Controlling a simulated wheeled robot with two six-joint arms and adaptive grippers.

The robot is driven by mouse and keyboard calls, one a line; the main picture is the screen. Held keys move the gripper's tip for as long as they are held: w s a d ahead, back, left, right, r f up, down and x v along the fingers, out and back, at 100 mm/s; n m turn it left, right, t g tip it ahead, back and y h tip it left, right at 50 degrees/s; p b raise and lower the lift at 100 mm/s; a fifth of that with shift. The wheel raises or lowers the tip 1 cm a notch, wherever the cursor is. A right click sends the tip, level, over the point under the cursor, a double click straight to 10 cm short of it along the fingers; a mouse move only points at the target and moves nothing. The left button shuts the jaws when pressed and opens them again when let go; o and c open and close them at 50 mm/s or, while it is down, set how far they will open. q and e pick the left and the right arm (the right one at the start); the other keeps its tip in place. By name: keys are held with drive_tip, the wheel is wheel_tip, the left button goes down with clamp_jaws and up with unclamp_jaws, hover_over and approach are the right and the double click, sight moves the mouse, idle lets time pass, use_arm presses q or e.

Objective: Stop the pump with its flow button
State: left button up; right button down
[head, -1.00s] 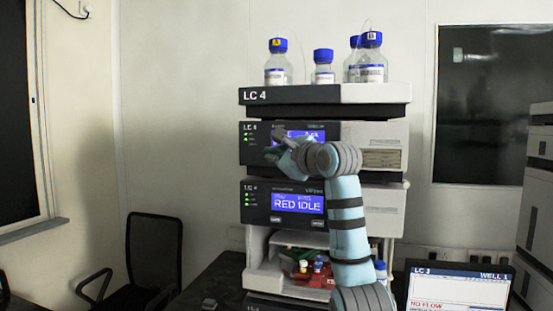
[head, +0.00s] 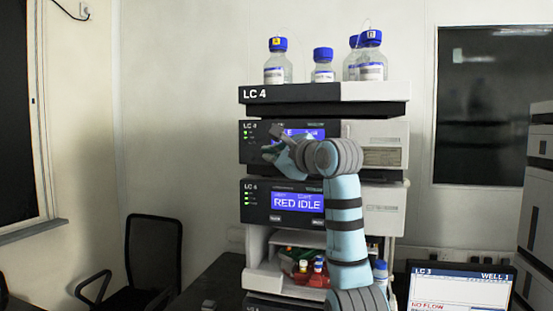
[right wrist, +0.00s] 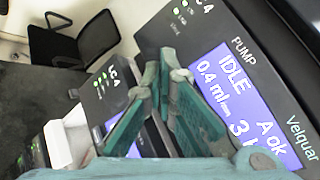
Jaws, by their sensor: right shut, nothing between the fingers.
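The pump (head: 250,157) is the dark-fronted upper module of the LC 4 stack. It also shows in the right wrist view (right wrist: 178,38), labelled PUMP, with its blue screen (right wrist: 240,95) reading IDLE, 0.4 ml/min and A ok. Its green indicator lights are lit. My right gripper (head: 274,140) is in front of the pump's left half, partly covering the screen. In the right wrist view its fingers (right wrist: 165,75) are together and empty, at the left of the screen. I cannot make out the flow button; my gripper and arm cover the lower front. My left gripper is not in view.
A second module (head: 256,212) below reads RED IDLE. Several blue-capped bottles (head: 277,68) stand on the stack's top tray (head: 290,95). A monitor (head: 460,288) at lower right shows LC 3 and NO FLOW. A black chair (head: 154,245) is at left.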

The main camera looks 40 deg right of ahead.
drive_tip(key=s+a, duration=0.1)
drive_tip(key=a+b, duration=0.1)
drive_tip(key=s+a+b, duration=0.1)
drive_tip(key=a, duration=0.1)
drive_tip(key=shift+s, duration=0.35)
drive_tip(key=shift+d, duration=0.1)
idle(0.5)
